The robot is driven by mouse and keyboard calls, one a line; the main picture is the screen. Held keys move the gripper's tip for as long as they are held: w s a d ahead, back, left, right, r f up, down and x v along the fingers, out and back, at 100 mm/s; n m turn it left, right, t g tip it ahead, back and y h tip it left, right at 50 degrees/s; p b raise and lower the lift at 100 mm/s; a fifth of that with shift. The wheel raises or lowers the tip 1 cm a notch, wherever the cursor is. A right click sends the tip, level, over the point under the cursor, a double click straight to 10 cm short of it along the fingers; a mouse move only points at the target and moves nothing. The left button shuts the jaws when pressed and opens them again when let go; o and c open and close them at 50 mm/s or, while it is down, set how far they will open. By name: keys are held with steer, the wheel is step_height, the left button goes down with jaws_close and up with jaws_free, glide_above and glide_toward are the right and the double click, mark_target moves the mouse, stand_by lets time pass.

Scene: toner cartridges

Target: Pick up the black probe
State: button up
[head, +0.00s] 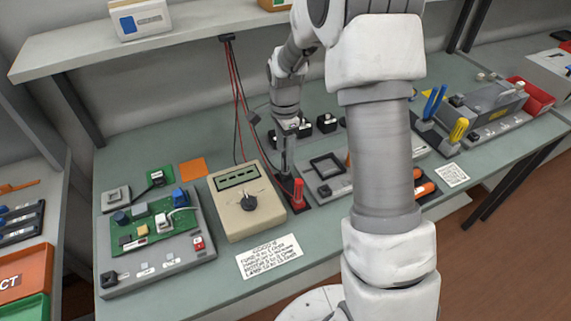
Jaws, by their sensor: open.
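My gripper (286,168) points down just right of the beige multimeter (247,200), and its jaws are open. The black probe cannot be clearly made out. A dark patch lies under and beside my fingertips, and the gripper covers part of that spot. Red and black leads (236,85) hang from the shelf edge down behind the multimeter.
A green circuit board on a grey base (150,255) lies at left, with a printed card (268,256) in front of the multimeter. A grey tray (325,166) is right of the gripper. Tools and a red bin (533,96) stand farther right. A shelf (190,32) overhangs the back.

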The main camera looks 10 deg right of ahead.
mark_target(286, 166)
step_height(286, 166, down, 5)
steer(key=shift+s+r, duration=0.1)
jaws_close()
stand_by(0.4)
